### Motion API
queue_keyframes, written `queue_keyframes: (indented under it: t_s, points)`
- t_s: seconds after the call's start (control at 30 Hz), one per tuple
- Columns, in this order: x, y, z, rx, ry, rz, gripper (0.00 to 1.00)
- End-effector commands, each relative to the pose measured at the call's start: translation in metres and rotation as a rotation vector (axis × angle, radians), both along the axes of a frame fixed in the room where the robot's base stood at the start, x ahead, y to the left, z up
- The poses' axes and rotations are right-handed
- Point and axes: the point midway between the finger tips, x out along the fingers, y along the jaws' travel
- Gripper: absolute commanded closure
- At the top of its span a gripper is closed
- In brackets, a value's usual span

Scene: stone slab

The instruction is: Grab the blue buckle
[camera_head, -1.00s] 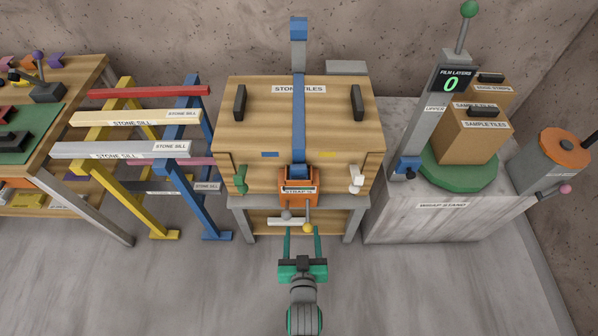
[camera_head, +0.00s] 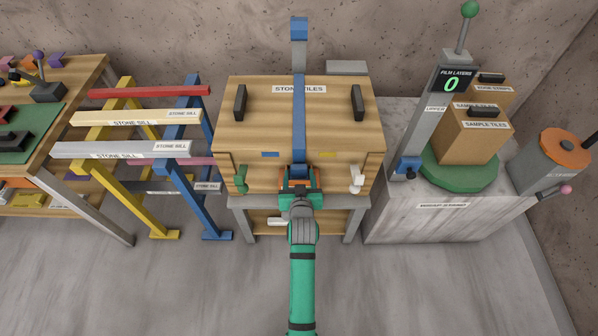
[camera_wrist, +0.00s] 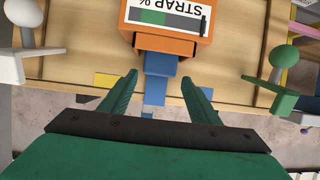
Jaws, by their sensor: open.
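The blue buckle (camera_head: 299,171) sits at the front of the wooden crate (camera_head: 270,115) marked for stone tiles, at the lower end of the blue strap (camera_head: 298,125). In the wrist view the buckle (camera_wrist: 161,64) meets the orange strap gauge (camera_wrist: 172,43), and the strap (camera_wrist: 152,97) runs back between my fingers. My gripper (camera_wrist: 160,80) is open, with its green fingertips on either side of the strap, close to the buckle. Contact cannot be told. In the head view my gripper (camera_head: 300,184) hides most of the gauge.
A green knob (camera_head: 241,178) and a white knob (camera_head: 356,178) flank the crate's front. Racks with stone sills (camera_head: 120,150) stand to the left. The wrap stand (camera_head: 400,215) with sample boxes (camera_head: 475,135) stands to the right. The floor in front is clear.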

Motion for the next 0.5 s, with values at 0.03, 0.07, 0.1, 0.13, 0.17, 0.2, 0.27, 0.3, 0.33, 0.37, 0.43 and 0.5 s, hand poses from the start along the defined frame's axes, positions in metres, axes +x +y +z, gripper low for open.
queue_keyframes:
  t_s: [0.03,0.07,0.1,0.13,0.17,0.2,0.27,0.3,0.33,0.37,0.43,0.5]
  points:
    - [0.003,0.000,-0.001,0.000,0.000,0.000,0.44]
    - [0.004,0.000,-0.002,0.000,0.000,0.000,0.44]
    - [0.006,0.000,-0.003,0.000,0.000,0.000,0.44]
    - [0.007,0.000,-0.004,0.000,0.001,0.000,0.44]
    - [0.009,0.000,-0.005,0.000,0.001,0.000,0.44]
    - [0.012,0.000,-0.007,0.000,0.001,0.000,0.44]
    - [0.019,0.000,-0.011,0.000,0.001,0.000,0.44]
    - [0.024,0.000,-0.015,0.000,0.000,0.000,0.44]
    - [0.028,0.000,-0.017,0.000,0.001,0.000,0.44]
    - [0.032,0.000,-0.019,0.000,0.001,0.000,0.44]
    - [0.040,0.000,-0.023,-0.001,0.000,0.000,0.44]
    - [0.046,0.001,-0.025,-0.001,0.000,0.000,0.44]
